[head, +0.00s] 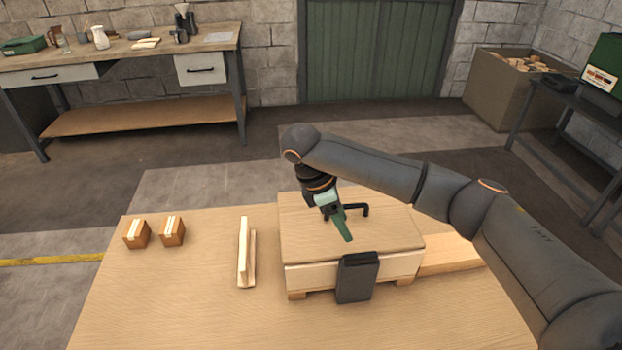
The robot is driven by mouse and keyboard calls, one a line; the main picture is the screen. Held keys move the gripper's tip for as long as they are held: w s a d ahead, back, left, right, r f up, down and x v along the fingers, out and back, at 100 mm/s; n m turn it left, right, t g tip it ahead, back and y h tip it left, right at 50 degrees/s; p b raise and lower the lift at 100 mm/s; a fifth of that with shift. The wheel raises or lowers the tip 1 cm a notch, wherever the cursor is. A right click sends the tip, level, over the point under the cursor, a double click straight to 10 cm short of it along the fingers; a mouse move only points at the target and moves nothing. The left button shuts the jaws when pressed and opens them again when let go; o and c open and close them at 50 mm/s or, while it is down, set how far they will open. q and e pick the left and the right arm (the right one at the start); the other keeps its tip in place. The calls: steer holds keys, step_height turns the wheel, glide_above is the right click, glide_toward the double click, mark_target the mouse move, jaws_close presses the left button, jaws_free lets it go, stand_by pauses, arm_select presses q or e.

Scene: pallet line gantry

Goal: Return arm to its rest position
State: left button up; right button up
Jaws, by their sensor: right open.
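My right arm reaches in from the right in the head view. Its gripper (350,222) points down over the top of a pale wooden pallet-like box (300,232). Nothing shows between the fingers. I cannot tell whether the fingertips touch the box top. My left gripper is not in view.
A dark grey block (357,278) stands against the box's front. Left of it are an upright wooden piece (243,252) and two small brown blocks (137,234), (172,231). A wooden plank (450,256) lies to the right. The table's front left (165,300) is clear.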

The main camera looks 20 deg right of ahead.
steer(key=s+a+f+m+t+y, duration=0.25)
steer(key=s+a+f+y, duration=0.2)
steer(key=a+f, duration=0.5)
steer(key=s+a+f+m+t+y, duration=0.25)
steer(key=s+a+f+y, duration=0.2)
steer(key=a+f, duration=0.55)
steer(key=s+d+f+m+t, duration=0.1)
steer(key=s+d+m, duration=0.1)
steer(key=s+d, duration=0.1)
steer(key=s+d+f+m+t+h, duration=0.1)
steer(key=s+d+m+t, duration=0.1)
steer(key=s+d+m, duration=0.1)
steer(key=s+d+f+m+t+h, duration=0.1)
steer(key=s+d+m+t, duration=0.1)
steer(key=s+d, duration=0.3)
steer(key=shift+s+d+f+m, duration=0.2)
steer(key=shift+s+f+m, duration=0.05)
steer(key=shift+f+m, duration=0.15)
steer(key=shift+s+d+t, duration=0.25)
steer(key=shift+d+t, duration=0.05)
